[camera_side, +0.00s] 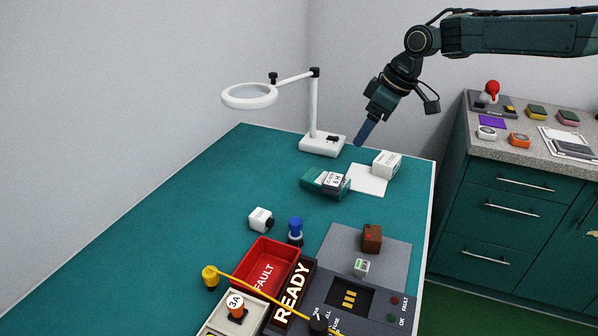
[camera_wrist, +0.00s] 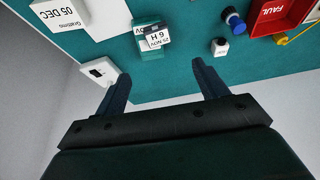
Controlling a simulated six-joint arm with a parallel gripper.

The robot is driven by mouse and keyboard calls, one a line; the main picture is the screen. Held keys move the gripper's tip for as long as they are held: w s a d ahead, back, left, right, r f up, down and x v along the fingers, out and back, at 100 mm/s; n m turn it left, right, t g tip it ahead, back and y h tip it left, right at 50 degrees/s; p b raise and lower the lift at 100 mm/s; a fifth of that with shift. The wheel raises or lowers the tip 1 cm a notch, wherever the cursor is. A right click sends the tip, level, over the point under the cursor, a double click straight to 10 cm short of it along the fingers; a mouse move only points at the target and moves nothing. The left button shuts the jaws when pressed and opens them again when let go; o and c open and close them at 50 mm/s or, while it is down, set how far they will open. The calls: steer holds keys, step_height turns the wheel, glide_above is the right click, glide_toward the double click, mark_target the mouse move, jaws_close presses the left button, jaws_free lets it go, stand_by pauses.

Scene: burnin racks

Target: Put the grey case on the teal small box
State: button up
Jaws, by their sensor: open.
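The grey case (camera_side: 333,180), with a white label printed in black, lies on top of the teal small box (camera_side: 312,183) near the back of the teal table. In the wrist view the case (camera_wrist: 157,38) shows its label, and the teal box (camera_wrist: 148,54) shows around it. My gripper (camera_side: 364,134) is raised above the back of the table, apart from both. In the wrist view its two fingers (camera_wrist: 160,72) are spread with nothing between them. The contact between case and box cannot be seen closely.
A magnifier lamp base (camera_side: 322,145) stands behind. A white block (camera_side: 260,219), blue-topped stamp (camera_side: 295,231), red tray (camera_side: 267,264) and grey test panel (camera_side: 385,280) are nearer. The table's left is clear.

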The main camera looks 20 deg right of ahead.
steer(key=s+d+r+m, duration=0.1)
steer(key=s+d+r, duration=0.1)
steer(key=s+r, duration=0.35)
steer(key=s+d+r+m+t+h, duration=0.1)
steer(key=s+d+r+m, duration=0.1)
steer(key=s, duration=0.6)
steer(key=s+d+r+m, duration=0.1)
steer(key=s+d+r, duration=0.15)
steer(key=s, duration=0.45)
steer(key=s+d+f+m+h, duration=0.1)
steer(key=s+d+f+m, duration=0.1)
steer(key=s, duration=0.8)
steer(key=s+d+f+m+t+h, duration=0.1)
steer(key=s+d+f+m, duration=0.1)
steer(key=s, duration=0.8)
steer(key=shift+s+d+f, duration=0.2)
steer(key=shift+s+f, duration=0.05)
steer(key=shift+f, duration=0.1)
